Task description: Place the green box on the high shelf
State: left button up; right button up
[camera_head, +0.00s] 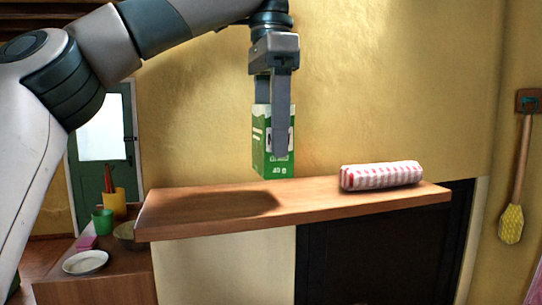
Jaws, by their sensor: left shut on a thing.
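The green box (259,150) is a green and white carton, upright, in the head camera view. My left gripper (271,135) comes down from above and is shut on it, with its fingers covering part of the front. The box's bottom appears close above the wooden shelf top (330,206); I cannot tell whether it touches. A dark shadow lies on the shelf to the left of the box. My right gripper is not in view.
A red and white checked bundle (381,176) lies on the shelf's right part. Lower left, a counter holds a white plate (86,262), a green cup (103,222), a yellow utensil holder (115,205) and a bowl (129,236). The shelf's left part is clear.

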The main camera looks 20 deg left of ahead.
aim_at(271, 158)
pick_arm(q)
jog(key=shift+w+f, duration=0.1)
jog(key=shift+f, duration=1.9)
jog(key=shift+d+f, duration=0.1)
jog(key=shift+f, duration=0.05)
jog(key=o, duration=1.1)
